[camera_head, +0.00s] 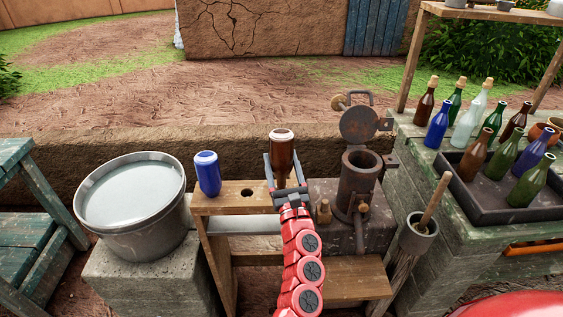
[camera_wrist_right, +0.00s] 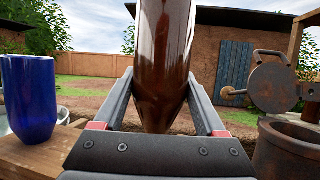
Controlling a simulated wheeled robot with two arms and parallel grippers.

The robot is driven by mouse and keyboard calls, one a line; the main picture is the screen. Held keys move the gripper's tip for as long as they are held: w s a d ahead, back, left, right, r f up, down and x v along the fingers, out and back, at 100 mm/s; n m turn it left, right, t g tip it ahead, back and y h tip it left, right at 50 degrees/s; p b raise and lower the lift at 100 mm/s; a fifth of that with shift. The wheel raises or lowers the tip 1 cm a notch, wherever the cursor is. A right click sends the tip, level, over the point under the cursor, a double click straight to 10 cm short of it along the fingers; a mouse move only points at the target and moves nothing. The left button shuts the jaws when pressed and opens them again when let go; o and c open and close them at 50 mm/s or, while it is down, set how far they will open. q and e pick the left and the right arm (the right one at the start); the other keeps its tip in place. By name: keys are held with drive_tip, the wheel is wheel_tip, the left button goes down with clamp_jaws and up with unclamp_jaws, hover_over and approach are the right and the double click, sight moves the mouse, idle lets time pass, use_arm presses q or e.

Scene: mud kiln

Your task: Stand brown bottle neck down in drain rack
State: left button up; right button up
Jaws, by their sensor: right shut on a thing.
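The brown bottle (camera_head: 282,152) is upside down and upright, its base up and its shoulder tapering downward, as the right wrist view also shows (camera_wrist_right: 163,60). My right gripper (camera_head: 285,178) is shut on it, one finger on each side, at the right part of the wooden drain rack (camera_head: 222,203). Its neck is hidden behind the gripper, so I cannot tell whether it is in a hole. A blue bottle (camera_head: 207,174) stands neck down at the rack's left end and also shows in the right wrist view (camera_wrist_right: 28,98). An empty hole (camera_head: 247,191) lies between the bottles. My left gripper is out of view.
A metal tub of water (camera_head: 132,252) stands left of the rack. A rusty pot with a raised lid (camera_head: 358,185) stands close on the right. Further right, several bottles stand in and behind a dark tray (camera_head: 490,208).

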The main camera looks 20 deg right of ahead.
sight(283, 184)
drive_tip(key=shift+f, duration=0.15)
drive_tip(key=shift+f+b, duration=2.8)
drive_tip(key=shift+b, duration=0.05)
drive_tip(key=o, duration=1.5)
drive_tip(key=shift+r, duration=0.1)
drive_tip(key=v, duration=1.7)
drive_tip(key=shift+s, duration=0.25)
